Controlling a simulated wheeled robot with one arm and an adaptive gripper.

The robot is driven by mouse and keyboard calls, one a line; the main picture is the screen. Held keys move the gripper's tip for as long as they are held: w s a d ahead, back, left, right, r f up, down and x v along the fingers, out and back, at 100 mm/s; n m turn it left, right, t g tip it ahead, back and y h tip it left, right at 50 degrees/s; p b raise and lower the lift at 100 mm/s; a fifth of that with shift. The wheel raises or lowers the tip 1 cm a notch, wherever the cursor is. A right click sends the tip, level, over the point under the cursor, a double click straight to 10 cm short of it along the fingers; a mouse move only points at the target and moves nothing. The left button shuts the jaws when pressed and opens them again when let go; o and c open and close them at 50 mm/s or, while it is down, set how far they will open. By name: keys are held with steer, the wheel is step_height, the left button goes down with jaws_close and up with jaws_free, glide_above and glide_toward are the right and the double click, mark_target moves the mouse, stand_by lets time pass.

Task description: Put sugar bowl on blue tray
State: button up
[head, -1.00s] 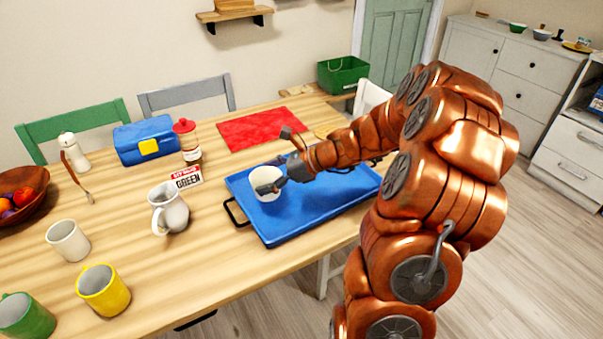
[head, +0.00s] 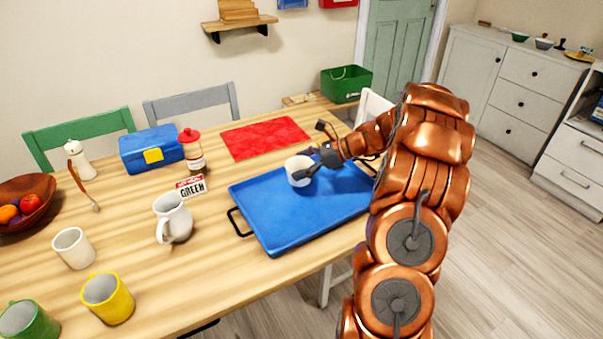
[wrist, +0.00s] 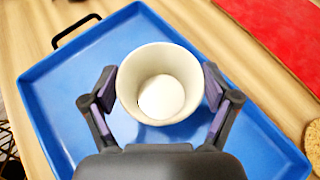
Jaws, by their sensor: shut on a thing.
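The sugar bowl (head: 297,171) is a small white round bowl with white contents, held upright over the blue tray (head: 280,222). My gripper (head: 312,165) is shut on it, one finger on each side. In the wrist view the bowl (wrist: 160,118) sits between the two fingers of my gripper (wrist: 160,92), with the blue tray (wrist: 75,95) behind it. The bowl lies within the tray's outline, toward its far part. I cannot tell whether its base touches the tray. The rest of the tray's surface is empty.
Several mugs, including a yellow one (head: 108,298), stand at the front left.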

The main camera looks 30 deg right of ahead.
steer(key=shift+w+d, duration=0.1)
steer(key=shift+d, duration=0.1)
steer(key=shift+f, duration=1.75)
steer(key=o, duration=1.1)
steer(key=shift+f, duration=0.1)
steer(key=shift+o, duration=0.2)
